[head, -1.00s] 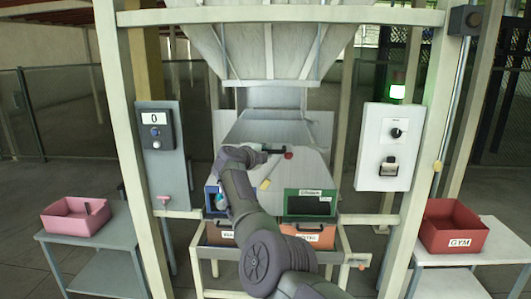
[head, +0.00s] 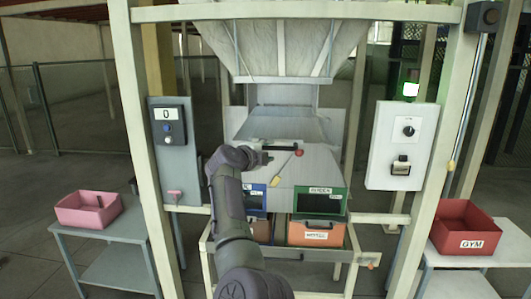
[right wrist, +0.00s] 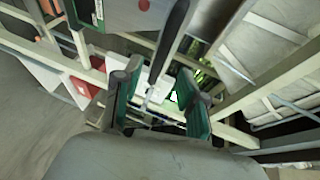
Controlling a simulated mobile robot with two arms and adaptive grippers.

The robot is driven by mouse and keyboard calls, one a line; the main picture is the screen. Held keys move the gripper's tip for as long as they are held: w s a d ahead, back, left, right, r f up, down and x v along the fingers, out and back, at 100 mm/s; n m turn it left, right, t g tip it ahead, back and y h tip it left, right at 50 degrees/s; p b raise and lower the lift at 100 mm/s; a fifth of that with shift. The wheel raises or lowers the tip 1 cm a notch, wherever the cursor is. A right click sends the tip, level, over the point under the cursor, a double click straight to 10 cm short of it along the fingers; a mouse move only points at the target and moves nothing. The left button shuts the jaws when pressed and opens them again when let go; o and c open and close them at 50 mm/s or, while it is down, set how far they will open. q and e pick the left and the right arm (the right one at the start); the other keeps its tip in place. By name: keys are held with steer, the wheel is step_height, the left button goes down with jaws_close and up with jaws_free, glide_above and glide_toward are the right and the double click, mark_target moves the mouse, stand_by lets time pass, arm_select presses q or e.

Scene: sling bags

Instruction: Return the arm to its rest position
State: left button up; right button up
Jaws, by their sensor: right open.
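My right arm rises from the bottom middle of the head view. Its right gripper (head: 264,157) is in front of the sloping grey chute, with the fingers small and partly hidden by the wrist. In the right wrist view the gripper (right wrist: 157,78) is open, its green-padded fingers apart. A dark bar (right wrist: 172,42) shows between and beyond the fingers; no grip on it is visible. In the head view a dark bar (head: 280,148) and a red knob (head: 299,153) show right by the gripper; I cannot tell whether they touch it. My left gripper is not in view.
A green-framed bin (head: 342,198) and an orange bin (head: 310,240) sit below the chute. A pink tray (head: 75,217) stands on the left table, a red GYM bin (head: 480,243) on the right. Control panels (head: 395,168) and frame posts (head: 440,130) flank the arm.

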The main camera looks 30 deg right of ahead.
steer(key=shift+s+a+r, duration=0.1)
steer(key=shift+s+a, duration=0.3)
